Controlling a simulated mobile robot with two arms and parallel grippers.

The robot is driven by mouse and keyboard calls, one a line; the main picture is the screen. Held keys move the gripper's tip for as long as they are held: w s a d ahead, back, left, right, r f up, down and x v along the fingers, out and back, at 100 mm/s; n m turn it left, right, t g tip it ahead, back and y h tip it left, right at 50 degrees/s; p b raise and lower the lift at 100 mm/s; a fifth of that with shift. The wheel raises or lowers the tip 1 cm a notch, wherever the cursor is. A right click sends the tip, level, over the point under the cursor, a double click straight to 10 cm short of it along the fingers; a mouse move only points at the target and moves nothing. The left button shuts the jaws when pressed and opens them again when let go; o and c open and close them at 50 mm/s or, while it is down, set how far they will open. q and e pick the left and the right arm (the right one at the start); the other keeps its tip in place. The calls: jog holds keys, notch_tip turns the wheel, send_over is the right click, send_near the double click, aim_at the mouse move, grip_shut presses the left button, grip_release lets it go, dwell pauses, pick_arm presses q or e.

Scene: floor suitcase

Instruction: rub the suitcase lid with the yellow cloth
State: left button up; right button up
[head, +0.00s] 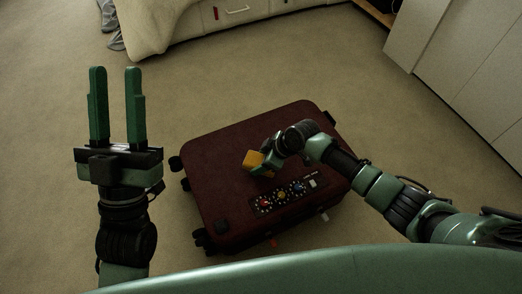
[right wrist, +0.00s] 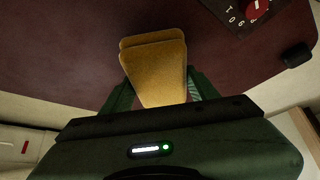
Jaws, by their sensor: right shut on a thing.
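The dark red suitcase (head: 228,158) lies flat on the carpet in the middle of the head view, its lid facing up. The yellow cloth (head: 253,160) is at my right gripper (head: 258,167), over the middle of the lid. In the right wrist view the cloth (right wrist: 155,70) looks like a folded pad held between the fingers of my right gripper (right wrist: 158,92). The lid (right wrist: 60,50) is behind it; I cannot tell whether the cloth touches it. My left gripper (head: 116,108) is open and empty, left of the suitcase.
A dark panel with coloured knobs (head: 283,196) sits on the lid near its front edge. A bed (head: 160,22) is at the back and white cabinets (head: 470,60) stand at the right. Carpet (head: 60,130) around the suitcase is clear.

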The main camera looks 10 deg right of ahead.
jog(key=shift+r+p, duration=0.4)
jog(key=shift+r, duration=0.05)
jog(key=shift+r+p, duration=0.3)
jog(key=shift+p, duration=0.05)
jog(key=shift+r+p, duration=0.35)
pick_arm(q)
jog(key=shift+w+f+g+y, duration=1.6)
jog(key=shift+w+f+g, duration=1.7)
jog(key=shift+f, duration=2.3)
pick_arm(e)
jog(key=shift+r+p, duration=0.6)
jog(key=shift+p, duration=0.05)
jog(key=shift+r+p, duration=0.35)
jog(key=shift+p, duration=0.05)
jog(key=shift+r+p, duration=0.3)
pick_arm(q)
jog(key=s+a+f+g+y, duration=0.2)
jog(key=s+f+g, duration=0.3)
jog(key=f+g, duration=0.3)
jog(key=shift+f+n+g+p, duration=0.3)
jog(key=shift+f+n+p, duration=0.1)
jog(key=shift+f, duration=1.95)
pick_arm(e)
jog(key=shift+r, duration=0.3)
pick_arm(q)
jog(key=shift+s, duration=0.1)
